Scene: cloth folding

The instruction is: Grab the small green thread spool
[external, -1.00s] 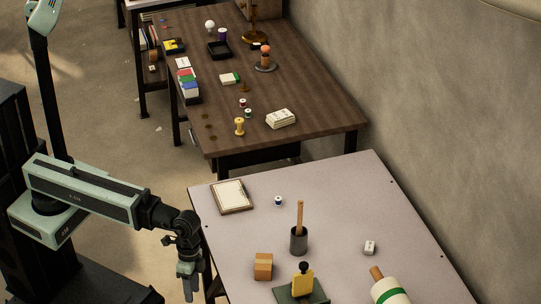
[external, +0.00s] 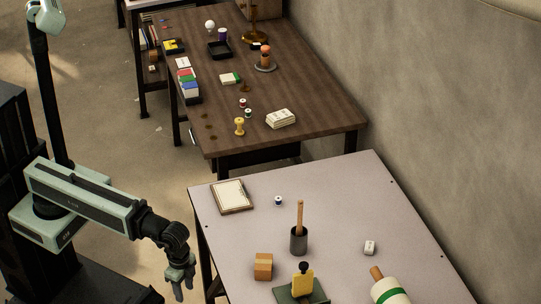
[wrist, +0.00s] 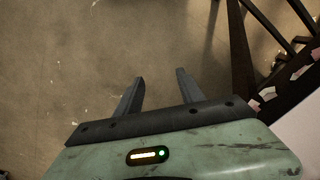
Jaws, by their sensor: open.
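The small green thread spool (external: 248,113) stands on the dark wooden table, just in front of a similar red spool (external: 242,103) and behind a yellow spool-like piece (external: 239,127). It is tiny in the external view and does not show in the wrist view. My gripper (external: 179,291) hangs low over the floor, left of the pale front table, well apart from the spool. In the wrist view its two fingers (wrist: 159,76) are apart with only floor between them.
The pale table (external: 340,200) holds a clipboard (external: 232,196), a blue spool (external: 278,201), a dark cup with a wooden stick (external: 299,240) and a wooden block (external: 263,267). Its left edge is close to my gripper. A white stack (external: 281,118) lies right of the green spool.

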